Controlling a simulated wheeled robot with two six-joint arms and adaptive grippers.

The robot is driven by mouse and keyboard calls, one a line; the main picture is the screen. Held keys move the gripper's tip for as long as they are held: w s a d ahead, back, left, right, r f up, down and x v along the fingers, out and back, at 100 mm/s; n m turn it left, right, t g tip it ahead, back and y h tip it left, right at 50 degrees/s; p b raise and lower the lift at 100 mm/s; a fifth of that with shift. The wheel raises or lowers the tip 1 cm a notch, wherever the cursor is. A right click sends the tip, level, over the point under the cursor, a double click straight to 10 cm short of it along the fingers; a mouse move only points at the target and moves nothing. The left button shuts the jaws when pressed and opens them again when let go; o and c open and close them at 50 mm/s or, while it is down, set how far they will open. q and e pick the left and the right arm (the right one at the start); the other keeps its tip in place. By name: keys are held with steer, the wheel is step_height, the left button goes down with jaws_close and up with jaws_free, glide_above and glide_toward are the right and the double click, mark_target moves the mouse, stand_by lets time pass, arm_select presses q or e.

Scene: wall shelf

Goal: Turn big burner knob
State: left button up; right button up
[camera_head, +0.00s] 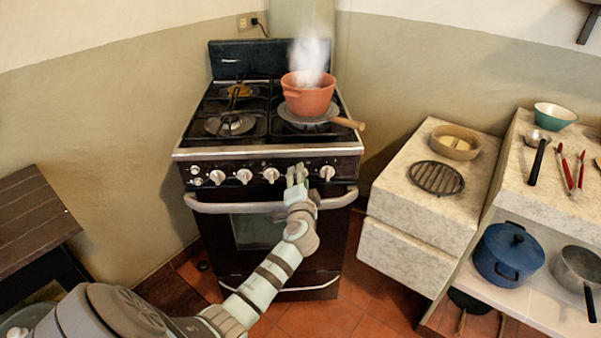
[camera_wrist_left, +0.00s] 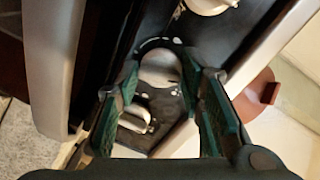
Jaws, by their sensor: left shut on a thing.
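The stove (camera_head: 265,150) has a row of several pale knobs along its front panel. My left gripper (camera_head: 297,174) is at the panel, its fingers on either side of the second knob from the right. In the left wrist view, this burner knob (camera_wrist_left: 160,70) shows between the tips of my left gripper (camera_wrist_left: 162,78), which is shut on it. The rightmost knob (camera_head: 327,172) stands free just right of the gripper. The knob to the left (camera_head: 271,174) is also clear of it. My right gripper is not in view.
A steaming terracotta pot (camera_head: 308,98) with a wooden handle sits on the front right burner. The oven handle bar (camera_head: 235,207) runs below the knobs, close under my wrist. A stone counter (camera_head: 415,200) stands right of the stove, and a dark wooden table (camera_head: 30,220) at left.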

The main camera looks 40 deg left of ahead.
arm_select(q)
steer(key=shift+m+p, duration=0.9)
steer(key=shift+m, duration=0.8)
steer(key=shift+f, duration=0.1)
steer(key=o, duration=1.1)
steer(key=shift+o, duration=0.2)
steer(key=v, duration=1.2)
steer(key=shift+w+d, duration=0.15)
steer(key=shift+d, duration=0.05)
